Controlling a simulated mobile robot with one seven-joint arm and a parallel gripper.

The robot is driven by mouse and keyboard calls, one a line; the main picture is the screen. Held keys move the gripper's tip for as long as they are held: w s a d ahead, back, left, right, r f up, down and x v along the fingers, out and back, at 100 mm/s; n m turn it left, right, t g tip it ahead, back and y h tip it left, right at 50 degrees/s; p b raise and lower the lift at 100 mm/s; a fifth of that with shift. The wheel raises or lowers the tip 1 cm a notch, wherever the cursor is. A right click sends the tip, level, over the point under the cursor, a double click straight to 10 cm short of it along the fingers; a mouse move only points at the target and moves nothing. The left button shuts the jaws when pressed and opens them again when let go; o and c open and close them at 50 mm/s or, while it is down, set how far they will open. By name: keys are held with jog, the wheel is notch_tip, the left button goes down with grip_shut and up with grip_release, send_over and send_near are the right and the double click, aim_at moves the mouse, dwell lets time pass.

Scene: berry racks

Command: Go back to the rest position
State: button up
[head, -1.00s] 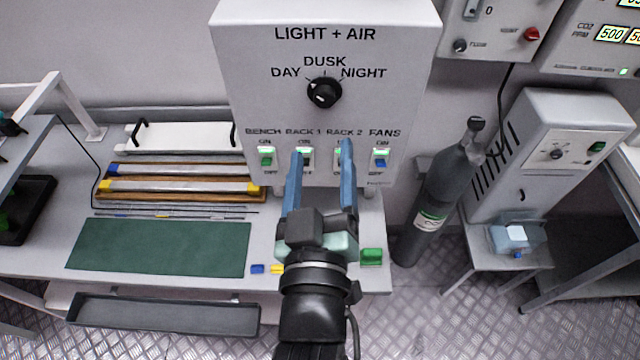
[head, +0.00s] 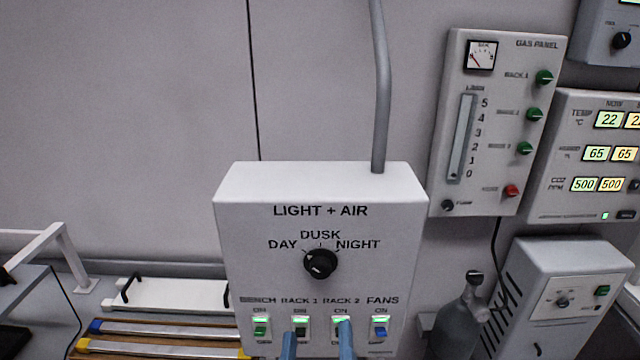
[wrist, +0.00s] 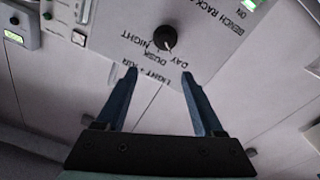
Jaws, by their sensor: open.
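My gripper (head: 317,345) shows at the bottom edge of the head view, only its two blue fingers in sight, in front of the lower part of the LIGHT + AIR box (head: 232,225). In the wrist view my gripper (wrist: 159,75) is open and empty, its fingers wide apart. The box's black dial (wrist: 165,38) lies beyond the fingertips there. In the head view the dial (head: 320,264) sits below the word DUSK. The row of switches below it has lit green marks, and the fingertips partly overlap the RACK 1 and RACK 2 switches.
A gas panel (head: 440,130) and a display panel (head: 560,150) hang on the wall at right. A gas cylinder (head: 455,325) and a white cabinet (head: 560,265) stand below. Bars with yellow and blue ends (head: 150,348) lie at lower left. The upper left wall is clear.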

notch_tip(320, 180, up, 35)
jog(key=s+m+t, duration=0.3)
jog(key=m+t, duration=0.1)
jog(key=t, duration=0.5)
jog(key=f+b, duration=2.3)
jog(key=w+d+f+b, duration=0.1)
jog(key=f+b, duration=4.4)
jog(key=b, duration=0.1)
jog(key=shift+w+d+f, duration=0.2)
jog(key=shift+w+f, duration=0.15)
jog(key=shift+f, duration=0.05)
jog(key=shift+r, duration=0.15)
jog(key=shift+o, duration=0.2)
